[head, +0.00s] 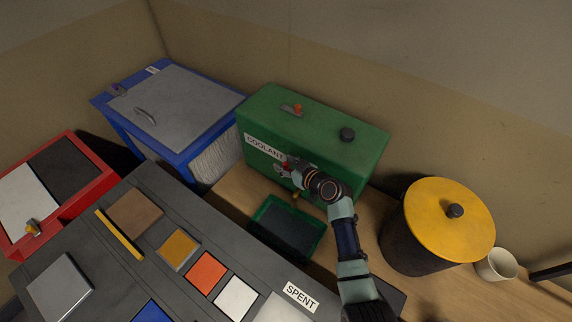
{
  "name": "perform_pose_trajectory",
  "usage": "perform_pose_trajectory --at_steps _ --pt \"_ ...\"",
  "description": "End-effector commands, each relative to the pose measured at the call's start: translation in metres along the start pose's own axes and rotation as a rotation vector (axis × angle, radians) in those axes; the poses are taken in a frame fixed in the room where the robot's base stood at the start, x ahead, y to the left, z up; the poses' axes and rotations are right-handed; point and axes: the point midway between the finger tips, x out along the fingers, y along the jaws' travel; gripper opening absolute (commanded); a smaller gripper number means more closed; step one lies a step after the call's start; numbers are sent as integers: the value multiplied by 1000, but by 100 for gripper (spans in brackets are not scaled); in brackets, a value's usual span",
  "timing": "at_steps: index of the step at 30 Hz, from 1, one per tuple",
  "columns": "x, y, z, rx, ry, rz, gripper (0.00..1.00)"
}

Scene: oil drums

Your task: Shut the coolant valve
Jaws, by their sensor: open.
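The green coolant tank (345,158) stands on the wooden bench, with a white COOLANT label (263,146) on its front. My gripper (285,172) is at the front face of the tank, just below and right of the label, with its jaws open. A small red part (285,166), perhaps the valve handle, shows at the fingertips. I cannot tell whether the fingers touch it or stand around it. A brass-coloured spout (296,196) shows just below my gripper. My gripper and wrist hide part of the tank front. The valve's position cannot be made out.
A green-rimmed tray (262,205) sits below the tank front. A yellow-lidded drum (448,222) and white cup (497,264) stand to the right. A blue bin (180,104), a red box (97,172) and a grey bench (190,224) with coloured pads lie left and in front.

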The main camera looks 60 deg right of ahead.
Motion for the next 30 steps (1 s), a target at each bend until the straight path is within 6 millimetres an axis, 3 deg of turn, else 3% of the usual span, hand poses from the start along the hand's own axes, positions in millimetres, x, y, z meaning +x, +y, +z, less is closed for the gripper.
perform_pose_trajectory --at_steps 1,10,19,30 --pt "0 0 0 0 0 0 48" --pt "0 0 0 0 0 1 0" --pt "0 0 0 2 0 5 0" --pt "2 10 -1 56 1 133 0"
